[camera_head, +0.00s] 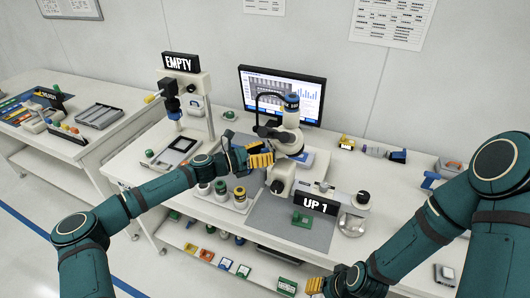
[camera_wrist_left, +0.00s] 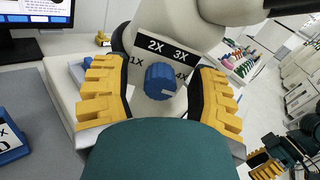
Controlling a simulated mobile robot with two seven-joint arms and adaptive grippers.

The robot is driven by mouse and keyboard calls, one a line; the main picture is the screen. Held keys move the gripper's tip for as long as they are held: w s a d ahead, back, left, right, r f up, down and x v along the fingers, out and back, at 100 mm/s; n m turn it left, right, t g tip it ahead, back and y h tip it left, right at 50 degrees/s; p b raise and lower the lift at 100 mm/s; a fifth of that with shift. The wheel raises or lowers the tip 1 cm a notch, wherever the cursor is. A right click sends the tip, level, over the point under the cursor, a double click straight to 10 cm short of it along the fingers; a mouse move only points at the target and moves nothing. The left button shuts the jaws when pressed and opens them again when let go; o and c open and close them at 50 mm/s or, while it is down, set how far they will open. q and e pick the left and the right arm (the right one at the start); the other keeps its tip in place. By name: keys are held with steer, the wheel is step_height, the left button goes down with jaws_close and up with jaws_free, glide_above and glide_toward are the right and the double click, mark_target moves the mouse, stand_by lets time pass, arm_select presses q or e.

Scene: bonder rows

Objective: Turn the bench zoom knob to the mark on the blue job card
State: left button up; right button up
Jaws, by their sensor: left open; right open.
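The knob's white pointer line faces right, a little below 4X. My left gripper (camera_head: 260,158) is open, with its yellow fingers on either side of the knob; I cannot tell whether they touch it. A blue-edged card (camera_wrist_left: 10,140) is cut off at the left edge, showing only part of its print, ending in X. My right gripper (camera_head: 315,285) is open and low at the bench front, away from the knob.
The monitor (camera_head: 283,93) stands behind the microscope. A tray with several capped jars (camera_head: 221,190) is below my left forearm. The grey mat (camera_head: 270,222) has free room.

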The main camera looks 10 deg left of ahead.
arm_select(q)
jaws_close()
stand_by(0.3)
